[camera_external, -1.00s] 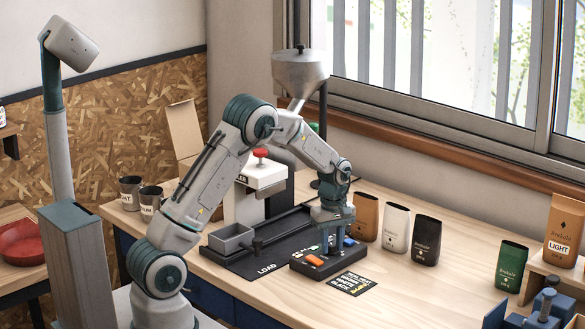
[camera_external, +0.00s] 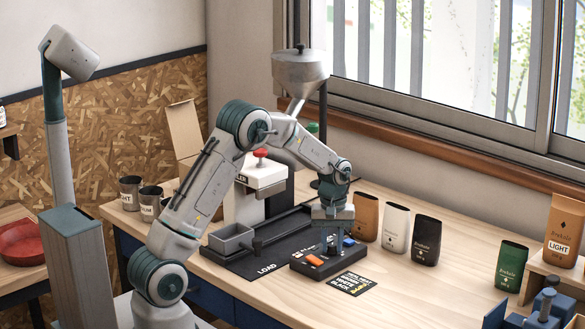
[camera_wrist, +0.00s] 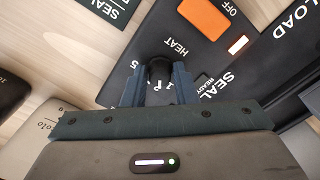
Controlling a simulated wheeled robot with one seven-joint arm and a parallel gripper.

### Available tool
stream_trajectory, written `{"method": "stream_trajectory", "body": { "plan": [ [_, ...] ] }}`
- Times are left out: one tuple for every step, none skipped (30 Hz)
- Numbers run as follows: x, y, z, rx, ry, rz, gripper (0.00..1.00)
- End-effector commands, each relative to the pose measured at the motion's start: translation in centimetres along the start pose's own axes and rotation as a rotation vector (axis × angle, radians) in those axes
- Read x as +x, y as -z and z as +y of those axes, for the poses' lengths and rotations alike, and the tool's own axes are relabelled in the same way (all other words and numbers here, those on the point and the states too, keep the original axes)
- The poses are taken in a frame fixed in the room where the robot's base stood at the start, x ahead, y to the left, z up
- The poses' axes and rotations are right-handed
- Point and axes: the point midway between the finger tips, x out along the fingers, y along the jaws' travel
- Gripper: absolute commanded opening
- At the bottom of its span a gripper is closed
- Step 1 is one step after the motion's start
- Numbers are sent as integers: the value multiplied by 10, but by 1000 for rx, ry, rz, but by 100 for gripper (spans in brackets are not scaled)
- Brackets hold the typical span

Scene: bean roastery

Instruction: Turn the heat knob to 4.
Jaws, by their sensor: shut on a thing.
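The heat knob is a dark round knob (camera_wrist: 159,72) on the black control panel, beside the printed word HEAT in the wrist view. My gripper (camera_wrist: 160,82) is shut on the knob, one blue-grey finger on each side of it. Some dial numbers show between and beside the fingers, with a 5 near the left finger; the knob's pointer and its exact setting are hidden. In the external view my gripper (camera_external: 331,228) is over the black control panel (camera_external: 312,267), and the knob is hidden beneath it.
The orange switch (camera_wrist: 204,18) marked OFF sits on the same panel, with a lit white lamp (camera_wrist: 238,45) beside it. A dark label card (camera_external: 352,284) lies in front. Brown (camera_external: 365,217), white (camera_external: 395,228) and black (camera_external: 426,240) bags stand to the right.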

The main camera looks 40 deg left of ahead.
Motion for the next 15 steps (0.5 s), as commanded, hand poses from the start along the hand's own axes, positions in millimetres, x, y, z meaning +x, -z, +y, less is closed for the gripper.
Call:
{"method": "stream_trajectory", "body": {
  "plan": [
    [1,1,0,43,-2,1,3],
    [1,1,0,72,-3,1,3],
    [1,1,0,111,-2,1,3],
    [1,1,0,140,-2,2,3],
    [1,1,0,168,-2,2,3],
    [1,1,0,206,-2,2,3],
    [1,1,0,234,-2,2,3],
    [1,1,0,262,-3,1,3],
    [0,1,0,300,-2,1,3],
    [0,1,0,328,-2,2,3],
    [0,1,0,357,-2,2,3],
    [0,1,0,396,-2,2,3],
    [0,0,0,425,-2,2,3],
    [0,0,0,454,-2,2,3],
    [0,1,0,491,-3,2,3]
  ]
}}
